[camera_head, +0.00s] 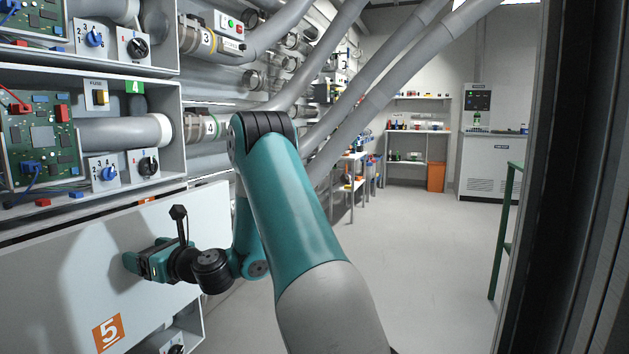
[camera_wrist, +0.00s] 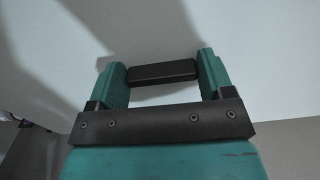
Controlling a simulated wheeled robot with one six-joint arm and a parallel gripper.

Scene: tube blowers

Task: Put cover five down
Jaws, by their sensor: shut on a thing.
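Cover five is a large pale flat panel (camera_head: 60,255) with an orange label reading 5, at the lower left in the head view. My gripper (camera_head: 135,262) is at the panel's face. In the wrist view my gripper (camera_wrist: 163,72) has its two teal fingers at the ends of a dark bar handle (camera_wrist: 163,73) on the pale panel surface (camera_wrist: 270,50). The fingers are shut on this handle. The panel stands tilted in front of the lower bay, whose lower right corner with a dark knob shows beneath it.
Above the panel is the open bay four with a circuit board (camera_head: 40,135), a blue dial (camera_head: 108,173) and a grey tube (camera_head: 125,132). Large grey hoses cross overhead. A green rail (camera_head: 506,230) stands at the right. The middle floor (camera_head: 430,270) is clear.

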